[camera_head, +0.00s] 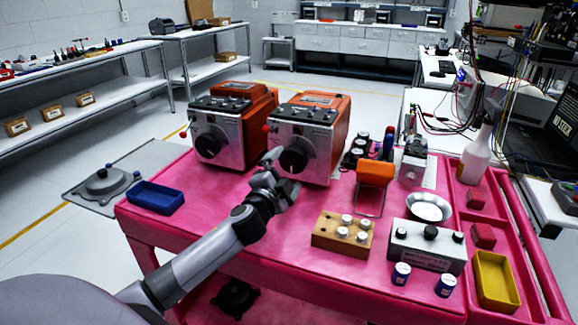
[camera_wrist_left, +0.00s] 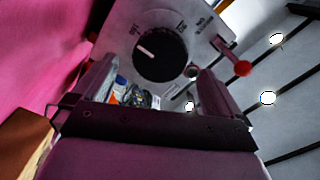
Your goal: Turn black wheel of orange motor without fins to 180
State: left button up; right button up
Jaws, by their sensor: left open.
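Two orange motors with grey front plates stand on the pink cart, a left one (camera_head: 222,135) and a right one (camera_head: 308,140). I cannot clearly tell which has fins. The right motor's black wheel (camera_head: 293,159) faces my left gripper (camera_head: 279,178), which is open just in front of and below it. In the left wrist view, the black wheel (camera_wrist_left: 160,53) lies beyond my open fingers (camera_wrist_left: 153,78), apart from them as far as I can see. Its white mark points to the left and slightly up in that view. My right gripper is out of view.
A red-knobbed lever (camera_wrist_left: 243,68) sticks out beside the plate. A blue bin (camera_head: 155,198) is at the cart's left. A wooden block with white knobs (camera_head: 342,235), an orange-topped stand (camera_head: 374,173) and a grey knob box (camera_head: 426,247) stand to the right.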

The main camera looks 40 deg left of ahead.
pick_arm(q)
jog(key=shift+v, duration=1.15)
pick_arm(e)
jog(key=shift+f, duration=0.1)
